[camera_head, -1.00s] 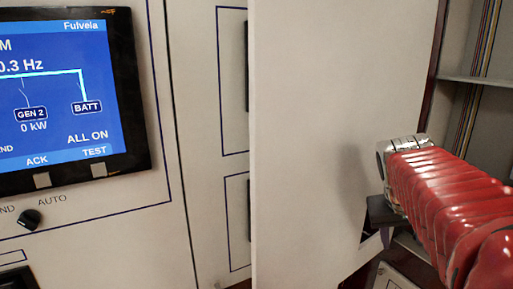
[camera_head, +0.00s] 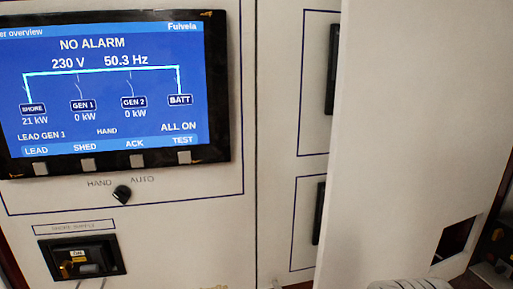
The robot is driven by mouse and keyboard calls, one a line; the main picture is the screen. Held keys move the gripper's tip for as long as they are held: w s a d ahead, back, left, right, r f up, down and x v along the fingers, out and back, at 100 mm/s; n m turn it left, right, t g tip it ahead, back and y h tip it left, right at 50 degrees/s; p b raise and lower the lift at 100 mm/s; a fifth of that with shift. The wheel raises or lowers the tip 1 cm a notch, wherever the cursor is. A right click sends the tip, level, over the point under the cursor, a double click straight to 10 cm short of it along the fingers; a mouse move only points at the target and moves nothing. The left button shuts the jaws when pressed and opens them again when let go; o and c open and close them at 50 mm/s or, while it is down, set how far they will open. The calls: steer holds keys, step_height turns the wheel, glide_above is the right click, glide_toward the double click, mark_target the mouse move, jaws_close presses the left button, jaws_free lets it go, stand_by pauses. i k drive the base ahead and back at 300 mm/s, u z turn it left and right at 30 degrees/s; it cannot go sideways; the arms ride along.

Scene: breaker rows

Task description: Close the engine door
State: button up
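A large plain white door panel (camera_head: 415,130), which I take to be the engine door, stands swung out on the right side of the view. Its left edge runs from top to bottom in front of the cabinet face. A dark rectangular cutout (camera_head: 455,241) shows near its lower right corner. A grey ribbed piece (camera_head: 408,284), probably part of my arm, just enters at the bottom edge in front of the door. My gripper's fingers are not visible, so I cannot see whether anything touches the door.
A display screen (camera_head: 105,90) sits on the left panel, with a rotary hand/auto switch (camera_head: 122,193) below it. A breaker (camera_head: 82,258) is at lower left. Dark handles (camera_head: 332,70) show on the narrow cabinet front beside the door. Dark equipment (camera_head: 495,245) shows at far right.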

mark_target(421, 145)
steer(key=z, duration=1.9)
steer(key=k, duration=0.75)
steer(key=z, duration=0.65)
